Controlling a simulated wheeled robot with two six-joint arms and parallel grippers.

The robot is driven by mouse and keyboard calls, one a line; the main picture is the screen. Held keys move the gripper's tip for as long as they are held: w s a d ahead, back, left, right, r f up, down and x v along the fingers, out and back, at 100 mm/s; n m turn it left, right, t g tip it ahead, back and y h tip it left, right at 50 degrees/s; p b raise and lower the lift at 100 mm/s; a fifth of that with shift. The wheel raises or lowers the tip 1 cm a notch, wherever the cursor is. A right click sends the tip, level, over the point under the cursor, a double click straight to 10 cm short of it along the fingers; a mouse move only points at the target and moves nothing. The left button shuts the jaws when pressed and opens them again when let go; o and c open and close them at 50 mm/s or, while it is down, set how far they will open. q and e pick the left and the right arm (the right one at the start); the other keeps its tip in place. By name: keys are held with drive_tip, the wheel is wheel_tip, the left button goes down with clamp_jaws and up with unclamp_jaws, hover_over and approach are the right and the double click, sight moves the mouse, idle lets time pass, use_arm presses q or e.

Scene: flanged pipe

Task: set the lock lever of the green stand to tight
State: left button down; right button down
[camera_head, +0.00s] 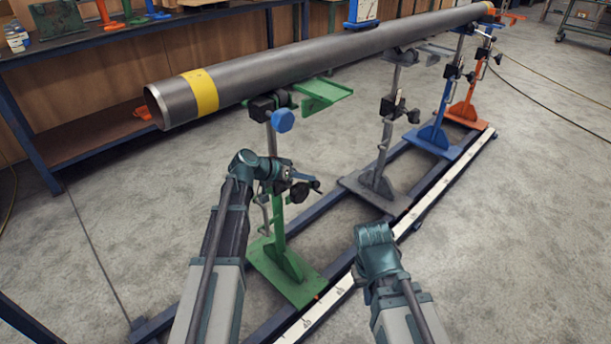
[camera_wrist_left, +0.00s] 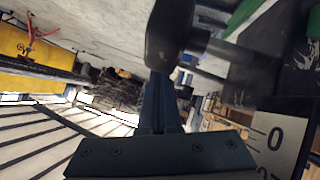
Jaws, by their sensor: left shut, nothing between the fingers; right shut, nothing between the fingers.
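The green stand (camera_head: 279,215) is the nearest stand under the pipe, with its foot on the floor rails. A dark knob or lever part (camera_head: 299,192) shows on its post, just beside my left gripper (camera_head: 304,178). In the left wrist view a black rounded handle (camera_wrist_left: 168,35) on a thick shaft is close above my shut, empty left fingers (camera_wrist_left: 160,108). I cannot tell whether fingers and handle touch. A plate marked 0 (camera_wrist_left: 278,138) is at the lower right there. I cannot tell the lever's setting. My right arm's wrist shows at the lower right, but its fingers do not.
A long grey pipe (camera_head: 330,52) with a yellow band (camera_head: 201,92) lies across the stands. Grey (camera_head: 382,160), blue (camera_head: 438,125) and orange (camera_head: 467,100) stands are farther along. A blue knob (camera_head: 283,120) is above my left gripper. A workbench (camera_head: 100,45) runs behind.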

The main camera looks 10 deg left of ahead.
idle(0.3)
use_arm(q)
drive_tip(key=shift+s+a+r+p, duration=0.2)
drive_tip(key=shift+r+p, duration=0.05)
drive_tip(key=shift+p, duration=0.15)
drive_tip(key=p+v, duration=0.7)
drive_tip(key=v, duration=0.6)
drive_tip(key=shift+s, duration=0.15)
